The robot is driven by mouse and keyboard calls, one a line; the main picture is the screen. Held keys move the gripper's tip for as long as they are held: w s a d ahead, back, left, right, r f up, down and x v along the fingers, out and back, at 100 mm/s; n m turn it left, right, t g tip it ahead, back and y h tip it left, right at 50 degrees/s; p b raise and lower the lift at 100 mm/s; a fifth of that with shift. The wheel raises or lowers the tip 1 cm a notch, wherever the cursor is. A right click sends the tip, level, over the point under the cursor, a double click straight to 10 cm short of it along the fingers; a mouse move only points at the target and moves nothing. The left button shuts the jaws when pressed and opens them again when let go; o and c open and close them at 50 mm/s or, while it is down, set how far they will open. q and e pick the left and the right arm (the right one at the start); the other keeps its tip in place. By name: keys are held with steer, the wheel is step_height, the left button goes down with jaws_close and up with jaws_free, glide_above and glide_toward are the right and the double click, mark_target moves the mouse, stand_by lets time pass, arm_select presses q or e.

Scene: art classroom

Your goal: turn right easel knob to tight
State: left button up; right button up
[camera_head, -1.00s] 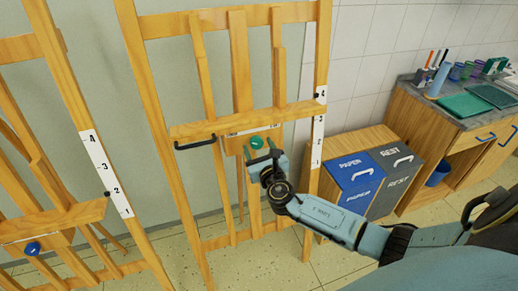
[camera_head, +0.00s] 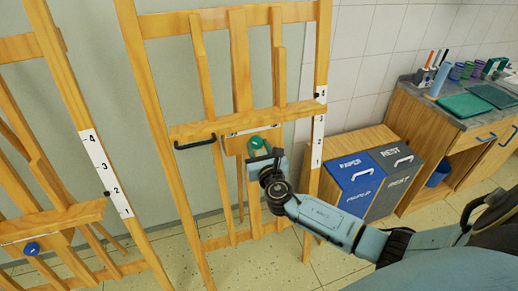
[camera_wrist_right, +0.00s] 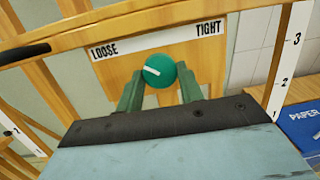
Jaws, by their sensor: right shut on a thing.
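The right easel's knob is a round green knob (camera_head: 257,142) under the crossbar, also near the middle of the right wrist view (camera_wrist_right: 159,70). Its white line lies on the left of its face, pointing left and slightly up, on the LOOSE side. A white strip (camera_wrist_right: 155,42) above it reads LOOSE at left and TIGHT at right. My right gripper (camera_wrist_right: 160,86) is shut on the knob, a green finger on each side; in the head view the gripper (camera_head: 259,150) partly covers the knob. My left gripper is not in view.
The right easel's crossbar (camera_head: 225,125) has a black handle (camera_head: 195,143) at its left. A left easel with a blue knob (camera_head: 32,249) stands at far left. Blue PAPER (camera_head: 360,178) and grey REST (camera_head: 398,170) bins stand right of the easel, near my right arm.

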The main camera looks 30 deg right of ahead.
steer(key=m+g+h, duration=0.1)
steer(key=m, duration=0.5)
steer(key=shift+a+b, duration=0.1)
steer(key=shift+b, duration=0.2)
steer(key=m+g, duration=0.1)
steer(key=m, duration=0.5)
steer(key=shift+a+r, duration=0.1)
steer(key=shift+r, duration=0.05)
steer(key=m+p, duration=0.1)
steer(key=m, duration=0.1)
steer(key=m+g, duration=0.1)
steer(key=m, duration=0.2)
steer(key=shift+w+r+p, duration=0.1)
steer(key=shift+r+p, duration=0.1)
steer(key=shift+p, duration=0.15)
steer(key=m+p, duration=0.2)
steer(key=m, duration=0.3)
steer(key=shift+r+m+y, duration=0.15)
steer(key=shift+m+y, duration=0.15)
steer(key=shift+m, duration=0.3)
steer(key=o, duration=1)
steer(key=shift+g, duration=0.3)
